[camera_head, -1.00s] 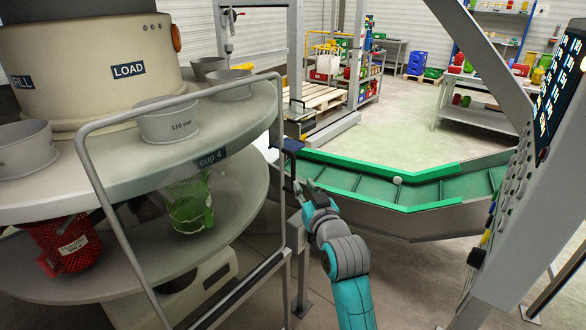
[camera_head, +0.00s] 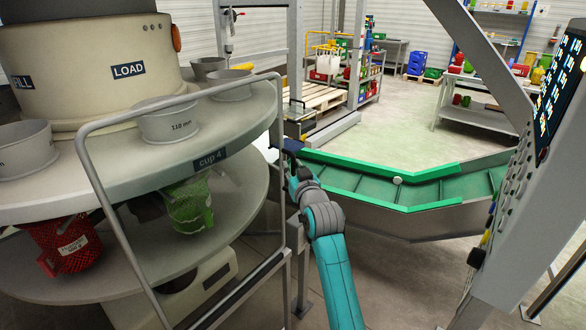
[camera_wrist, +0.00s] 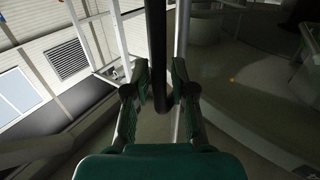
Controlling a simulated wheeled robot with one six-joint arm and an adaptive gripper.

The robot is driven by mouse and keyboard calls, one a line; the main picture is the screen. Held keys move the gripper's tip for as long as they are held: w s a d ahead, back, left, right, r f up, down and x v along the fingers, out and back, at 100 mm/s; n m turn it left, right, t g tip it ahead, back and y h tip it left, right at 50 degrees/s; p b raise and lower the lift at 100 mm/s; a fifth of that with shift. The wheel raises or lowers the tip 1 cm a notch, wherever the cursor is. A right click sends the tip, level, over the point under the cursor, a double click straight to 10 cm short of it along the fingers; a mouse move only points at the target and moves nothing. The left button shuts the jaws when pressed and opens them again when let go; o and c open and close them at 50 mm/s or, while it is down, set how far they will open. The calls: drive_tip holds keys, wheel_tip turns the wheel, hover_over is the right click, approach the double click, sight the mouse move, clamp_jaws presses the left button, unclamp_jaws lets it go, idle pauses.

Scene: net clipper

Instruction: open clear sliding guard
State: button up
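The clear sliding guard (camera_head: 146,240) is a see-through panel in a grey tube frame, standing in front of the round carousel. It looks closed across the carousel's front. A dark upright handle bar (camera_wrist: 156,50) shows in the wrist view beside a pale upright edge. My gripper (camera_wrist: 161,75) is open, with one finger on each side of the bar; I see no clear contact. In the head view my gripper (camera_head: 295,172) is at the guard's right edge, its fingertips partly hidden.
The carousel (camera_head: 110,170) behind the guard carries several grey cups, with a green net (camera_head: 190,205) and a red net (camera_head: 68,245) below. A green-edged conveyor (camera_head: 375,185) lies right of my gripper. A control panel (camera_head: 530,170) stands at far right.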

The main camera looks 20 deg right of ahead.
sight(152, 243)
clamp_jaws()
drive_tip(key=s+a, duration=0.8)
drive_tip(key=a, duration=0.3)
drive_tip(key=s+a, duration=0.8)
drive_tip(key=a, duration=0.3)
drive_tip(key=s+a, duration=0.8)
drive_tip(key=a, duration=0.4)
drive_tip(key=shift+s, duration=0.3)
unclamp_jaws()
drive_tip(key=shift+d, duration=0.1)
